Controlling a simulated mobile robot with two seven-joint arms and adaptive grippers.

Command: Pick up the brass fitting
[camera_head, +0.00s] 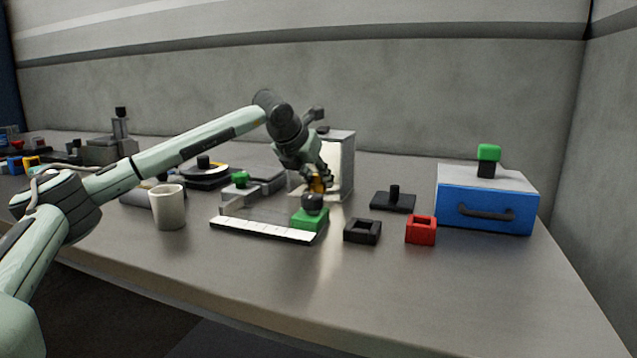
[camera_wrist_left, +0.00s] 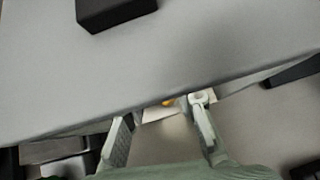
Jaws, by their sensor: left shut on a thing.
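The brass fitting (camera_head: 317,184) is a small golden piece at the tips of my left gripper (camera_head: 318,181), near the middle of the head view. My left gripper is shut on it, above a green block (camera_head: 311,221) with a dark round knob (camera_head: 313,203). In the left wrist view, a small orange-gold bit of the fitting (camera_wrist_left: 168,102) shows near the fingertips of the left gripper (camera_wrist_left: 163,120); most of it is hidden there. Whether the fitting touches anything below cannot be told. My right gripper is not in view.
A white scale strip (camera_head: 262,230) lies in front. A black square holder (camera_head: 362,231), a red one (camera_head: 421,230) and a blue drawer box (camera_head: 486,200) stand to the right. A cup (camera_head: 168,207) stands left. The table's front (camera_head: 400,290) is clear.

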